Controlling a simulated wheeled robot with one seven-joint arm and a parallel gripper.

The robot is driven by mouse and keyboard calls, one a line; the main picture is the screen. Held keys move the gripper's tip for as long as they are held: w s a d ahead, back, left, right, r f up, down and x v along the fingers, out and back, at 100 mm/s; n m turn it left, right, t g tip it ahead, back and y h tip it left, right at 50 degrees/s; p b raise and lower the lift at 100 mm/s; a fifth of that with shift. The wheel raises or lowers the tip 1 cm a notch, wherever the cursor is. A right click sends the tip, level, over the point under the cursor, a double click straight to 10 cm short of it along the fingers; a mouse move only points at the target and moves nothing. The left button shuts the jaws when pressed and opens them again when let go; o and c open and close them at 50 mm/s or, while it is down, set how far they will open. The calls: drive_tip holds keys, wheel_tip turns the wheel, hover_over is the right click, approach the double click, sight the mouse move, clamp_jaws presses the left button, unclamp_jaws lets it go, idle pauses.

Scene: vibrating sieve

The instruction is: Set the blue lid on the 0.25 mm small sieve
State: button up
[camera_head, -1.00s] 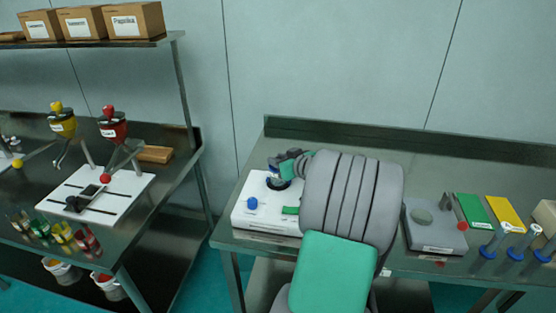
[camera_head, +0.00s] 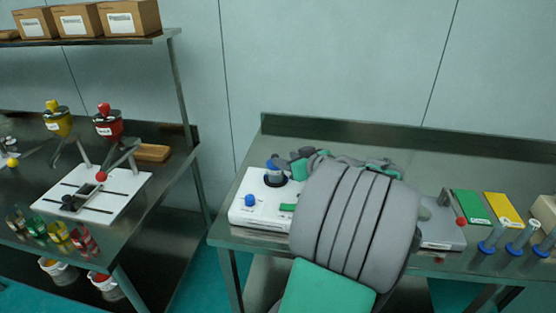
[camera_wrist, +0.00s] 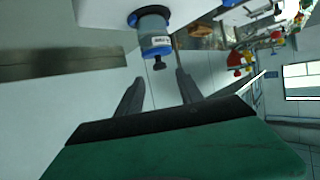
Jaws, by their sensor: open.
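A small cylindrical sieve stack (camera_head: 276,176) stands upright on the white shaker base (camera_head: 262,212), its top blue in the head view. In the wrist view the stack (camera_wrist: 151,28) has a grey body and a white label too small to read. The blue lid (camera_wrist: 158,51) with a dark knob (camera_wrist: 159,63) appears seated on its end. My gripper (camera_wrist: 159,76) is open and empty. Its fingertips are just short of the knob, one to each side in the picture and apart from it. My arm hides part of the shaker base in the head view.
A grey device (camera_head: 440,236) with a red knob stands right of my arm. Green (camera_head: 470,206) and yellow (camera_head: 502,208) pads and several blue-based stands (camera_head: 487,246) lie further right. The back of the table is clear. Another table with funnels is at left.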

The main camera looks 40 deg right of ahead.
drive_tip(key=d+v, duration=0.1)
drive_tip(key=v, duration=0.4)
drive_tip(key=w+a+f+n+g+y, duration=0.1)
drive_tip(key=w+a+f+g, duration=0.15)
drive_tip(key=a, duration=0.75)
drive_tip(key=w+a+f+n+g+y, duration=0.1)
drive_tip(key=w+a+f+g+y, duration=0.2)
drive_tip(key=a, duration=0.8)
drive_tip(key=s+a+f+g+h, duration=0.1)
drive_tip(key=s+a+f+g, duration=0.1)
drive_tip(key=s+a, duration=0.4)
drive_tip(key=s+a+f+g+h, duration=0.1)
drive_tip(key=s+a+f+g, duration=0.1)
drive_tip(key=s+a, duration=0.4)
drive_tip(key=a+f, duration=0.1)
drive_tip(key=a, duration=0.2)
drive_tip(key=shift+s+m+g, duration=0.3)
drive_tip(key=shift+g, duration=0.05)
drive_tip(key=shift+f, duration=0.1)
